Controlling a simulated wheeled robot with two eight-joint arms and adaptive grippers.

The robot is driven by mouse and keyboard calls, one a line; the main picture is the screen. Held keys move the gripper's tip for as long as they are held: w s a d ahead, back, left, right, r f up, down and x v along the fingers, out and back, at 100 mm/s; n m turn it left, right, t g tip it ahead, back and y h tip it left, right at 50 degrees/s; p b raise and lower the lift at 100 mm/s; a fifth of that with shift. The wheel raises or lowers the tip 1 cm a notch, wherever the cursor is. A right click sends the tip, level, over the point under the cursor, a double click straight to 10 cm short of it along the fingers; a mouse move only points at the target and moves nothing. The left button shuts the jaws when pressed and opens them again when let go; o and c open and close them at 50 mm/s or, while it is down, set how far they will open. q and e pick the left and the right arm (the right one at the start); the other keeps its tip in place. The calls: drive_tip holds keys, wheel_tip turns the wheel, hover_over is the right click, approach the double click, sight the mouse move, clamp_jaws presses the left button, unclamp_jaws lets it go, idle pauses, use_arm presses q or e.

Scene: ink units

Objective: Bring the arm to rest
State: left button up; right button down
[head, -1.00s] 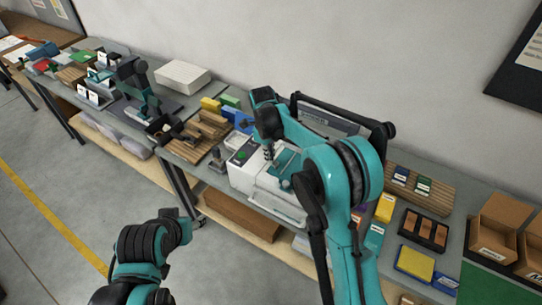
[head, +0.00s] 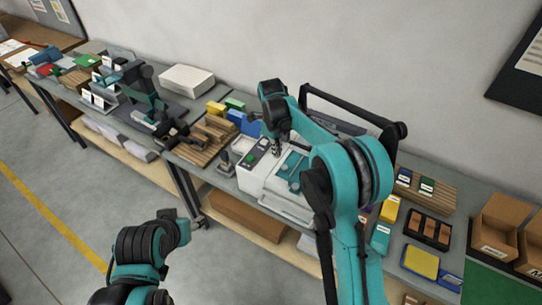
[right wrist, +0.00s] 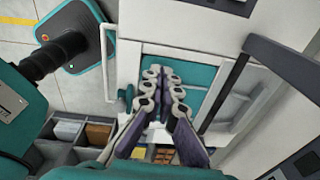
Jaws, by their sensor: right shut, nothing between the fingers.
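My right arm rises from the bottom of the head view and bends over the bench. Its gripper (head: 278,146) hangs above the white machine (head: 256,181), which has a green button and a teal panel. In the right wrist view the two fingers (right wrist: 163,74) are together with nothing between them, in front of the machine's teal panel (right wrist: 205,72). Whether the fingertips touch the machine cannot be told. My left arm (head: 140,248) shows bent at the lower left of the head view, clear of the bench.
The bench is crowded. A black frame (head: 340,104) stands behind the machine. Wooden racks (head: 205,140) and blue blocks lie to the left. A dark tray (head: 428,230) and cardboard boxes (head: 497,225) stand to the right. Open floor (head: 70,215) lies in front.

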drive_tip(key=w+a+r, duration=0.4)
drive_tip(key=a+r, duration=0.2)
drive_tip(key=s+d+r+n+t+y+b, duration=0.1)
drive_tip(key=s+d+r+n+t+b, duration=0.15)
drive_tip(key=s+d+n+b, duration=0.7)
use_arm(q)
wheel_tip(320, 180, down, 15)
drive_tip(key=b, duration=0.5)
drive_tip(key=shift+d, duration=0.25)
use_arm(e)
drive_tip(key=s+d+f+n+t, duration=0.2)
drive_tip(key=s+f+n, duration=0.5)
drive_tip(key=s, duration=0.4)
drive_tip(key=s+d+f+n+t, duration=0.3)
drive_tip(key=s+f+n, duration=0.5)
drive_tip(key=s, duration=0.4)
drive_tip(key=shift+s+d+n, duration=0.25)
drive_tip(key=shift+d+n, duration=0.3)
drive_tip(key=shift+d, duration=0.25)
use_arm(q)
drive_tip(key=shift+r, duration=0.1)
